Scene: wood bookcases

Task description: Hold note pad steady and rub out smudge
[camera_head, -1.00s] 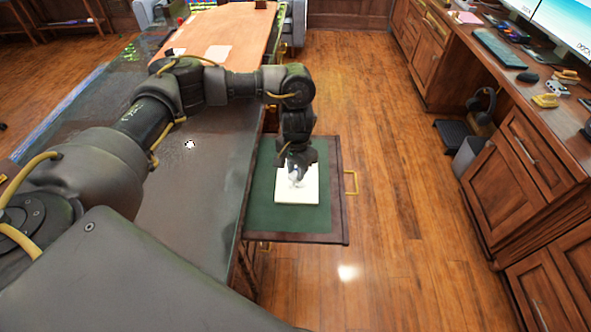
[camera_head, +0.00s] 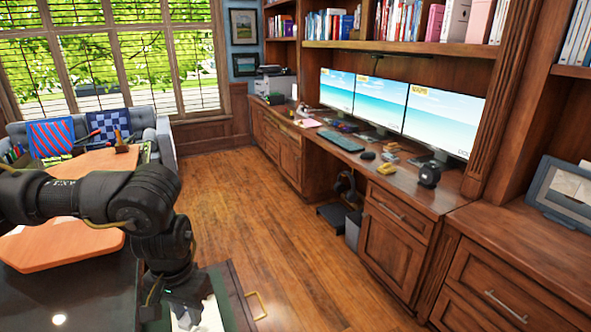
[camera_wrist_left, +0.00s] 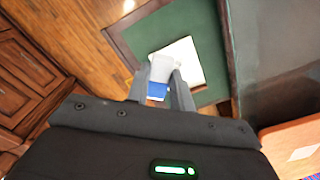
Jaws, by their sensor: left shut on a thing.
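My left gripper (camera_wrist_left: 160,95) is shut on a small block, white with a blue sleeve, that looks like an eraser (camera_wrist_left: 158,74). The pale note pad (camera_wrist_left: 190,58) lies on the green lining of a pulled-out tray (camera_wrist_left: 122,42). The eraser overlaps the pad's near corner in the wrist view; I cannot tell whether it touches. In the head view the pad (camera_head: 212,316) shows only partly at the bottom edge, behind my left gripper, whose fingertips are hidden. No smudge can be made out on the pad. My right gripper is not in view.
The tray has a brass handle (camera_head: 257,304). A long wood counter (camera_head: 395,180) with monitors (camera_head: 380,102) and a keyboard (camera_head: 340,141) runs along the right. Clear wood floor (camera_head: 300,250) lies between tray and cabinets. A sofa (camera_head: 160,145) stands under the window.

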